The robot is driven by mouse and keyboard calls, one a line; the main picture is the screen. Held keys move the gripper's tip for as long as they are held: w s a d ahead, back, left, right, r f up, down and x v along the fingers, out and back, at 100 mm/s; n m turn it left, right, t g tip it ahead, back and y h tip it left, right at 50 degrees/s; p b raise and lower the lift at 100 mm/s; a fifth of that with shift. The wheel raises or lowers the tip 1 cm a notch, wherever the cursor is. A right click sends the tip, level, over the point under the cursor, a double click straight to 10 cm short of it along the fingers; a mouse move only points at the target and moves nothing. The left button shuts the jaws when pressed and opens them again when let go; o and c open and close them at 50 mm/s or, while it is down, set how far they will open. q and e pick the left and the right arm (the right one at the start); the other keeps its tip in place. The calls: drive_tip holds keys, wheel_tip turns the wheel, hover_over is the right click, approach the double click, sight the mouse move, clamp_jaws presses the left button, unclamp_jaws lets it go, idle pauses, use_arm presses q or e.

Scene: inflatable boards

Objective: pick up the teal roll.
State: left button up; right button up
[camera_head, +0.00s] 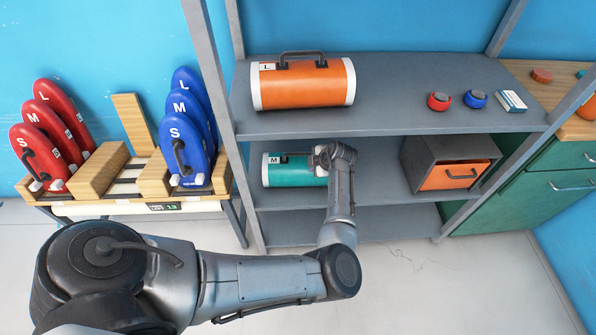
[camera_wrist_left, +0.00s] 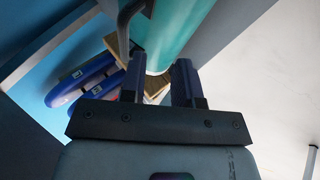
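The teal roll (camera_head: 290,170) lies on the middle shelf at its left part, with a white end band and an "M" label. Its right end is hidden behind my left gripper (camera_head: 326,158) and wrist. In the left wrist view the teal roll (camera_wrist_left: 185,28) fills the upper middle, beyond the fingers. Its dark handle (camera_wrist_left: 124,28) runs down near the left finger, outside the gap. My left gripper (camera_wrist_left: 160,78) is open, with nothing seen held between the fingers. I cannot tell whether a finger touches the roll. My right gripper is not in view.
An orange roll (camera_head: 303,84) lies on the top shelf (camera_head: 395,118), above the teal one. A grey box with an orange drawer (camera_head: 455,175) stands to the right. Shelf posts flank the left side. Blue boards (camera_head: 184,140) and red boards (camera_head: 42,150) stand in a wooden rack at left.

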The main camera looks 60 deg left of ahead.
sight(299, 154)
use_arm(q)
drive_tip(key=shift+s+a+b, duration=0.15)
drive_tip(key=shift+a+b, duration=0.05)
drive_tip(key=shift+a, duration=0.65)
drive_tip(key=shift+s+a+b, duration=0.1)
drive_tip(key=shift+a+b, duration=0.05)
drive_tip(key=shift+a, duration=0.65)
drive_tip(key=a, duration=0.1)
drive_tip(key=a+f+b, duration=0.1)
drive_tip(key=a, duration=0.1)
drive_tip(key=a+b, duration=0.1)
drive_tip(key=shift+s+a+f, duration=0.15)
drive_tip(key=shift+s+f, duration=0.1)
drive_tip(key=shift+a+f, duration=0.2)
drive_tip(key=shift+f, duration=0.05)
drive_tip(key=shift+s+f, duration=0.1)
drive_tip(key=shift+f, duration=0.15)
drive_tip(key=shift+a, duration=0.1)
drive_tip(key=shift+c, duration=0.3)
drive_tip(key=c, duration=0.4)
clamp_jaws()
